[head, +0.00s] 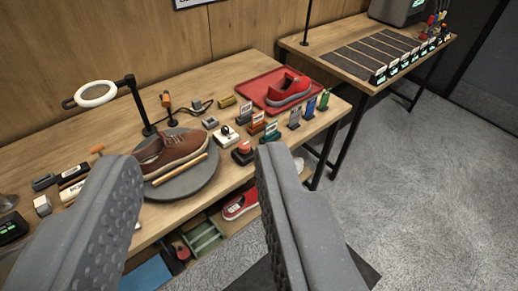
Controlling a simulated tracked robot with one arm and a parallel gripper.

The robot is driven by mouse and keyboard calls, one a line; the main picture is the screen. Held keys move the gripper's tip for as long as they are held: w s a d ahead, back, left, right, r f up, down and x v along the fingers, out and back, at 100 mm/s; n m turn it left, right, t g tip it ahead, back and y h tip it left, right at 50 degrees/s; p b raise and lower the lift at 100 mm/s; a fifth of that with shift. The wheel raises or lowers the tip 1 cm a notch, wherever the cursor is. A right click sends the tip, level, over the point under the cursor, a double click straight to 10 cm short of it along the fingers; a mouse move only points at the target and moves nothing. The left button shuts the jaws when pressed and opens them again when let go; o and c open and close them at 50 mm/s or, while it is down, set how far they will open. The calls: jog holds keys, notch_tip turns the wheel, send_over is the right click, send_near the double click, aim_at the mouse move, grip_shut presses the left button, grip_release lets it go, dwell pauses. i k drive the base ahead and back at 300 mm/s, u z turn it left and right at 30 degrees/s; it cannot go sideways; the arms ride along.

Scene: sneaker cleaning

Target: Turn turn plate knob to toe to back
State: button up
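A round grey turn plate (200,186) lies on the wooden workbench, left of the picture's middle. A brown lace-up sneaker (176,151) stands on it, its opening at the left and its toe appearing to point right. A light wooden stick (181,169) lies along the shoe's near side. A small white box with a dark knob (225,134) stands right of the plate; I cannot tell for sure that it is the turn plate knob. My gripper (195,158) is open and empty, its two grey fingers spread wide in the foreground, apart from the plate and the box.
A red-topped button box (243,152) stands near the bench edge. A ring lamp (96,94) on a black stand rises behind the plate. Small labelled items crowd the bench. The floor at right is clear.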

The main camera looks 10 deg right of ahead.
aim_at(244, 147)
jog(key=z, duration=0.1)
jog(key=i, duration=1)
jog(key=z, duration=0.05)
